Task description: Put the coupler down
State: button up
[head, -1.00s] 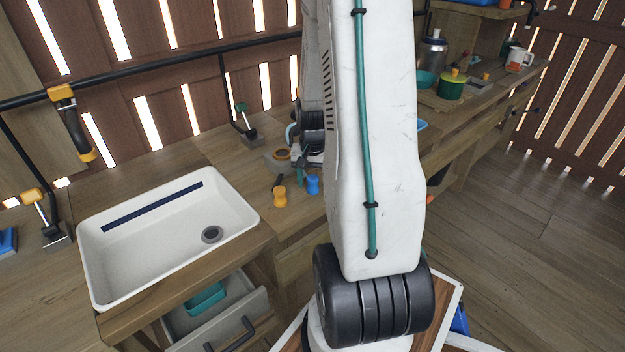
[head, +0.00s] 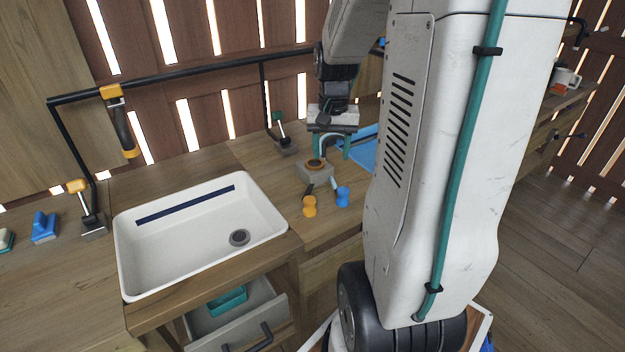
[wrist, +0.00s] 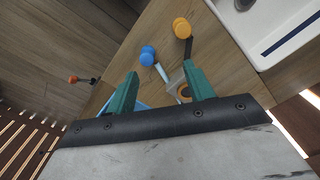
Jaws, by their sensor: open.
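A grey block (head: 314,174) stands on the counter just below and in front of the fingers. A brown-orange ring (head: 315,164) sits on its top and looks like the coupler, though it is small; it is partly hidden by a finger in the wrist view (wrist: 184,90). The fingers appear clear of it.
An orange-handled tool (head: 309,206) and a blue-handled tool (head: 342,197) are by the block, close to the fingers. A blue tray (head: 361,152) lies behind. A white sink (head: 150,270) is left, above an open drawer (head: 240,318).

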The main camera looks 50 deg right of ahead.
jog(key=s+a+r+n, duration=0.2)
jog(key=a+r, duration=0.2)
jog(key=a, duration=0.3)
jog(key=s+a+r+n, duration=0.1)
jog(key=a+r+n, duration=0.2)
jog(key=a, duration=0.5)
jog(key=s+a+r+n+t, duration=0.1)
jog(key=s+a+n, duration=0.4)
jog(key=s+a, duration=0.5)
jog(key=shift+s+r, duration=0.2)
jog(key=shift+r, duration=0.45)
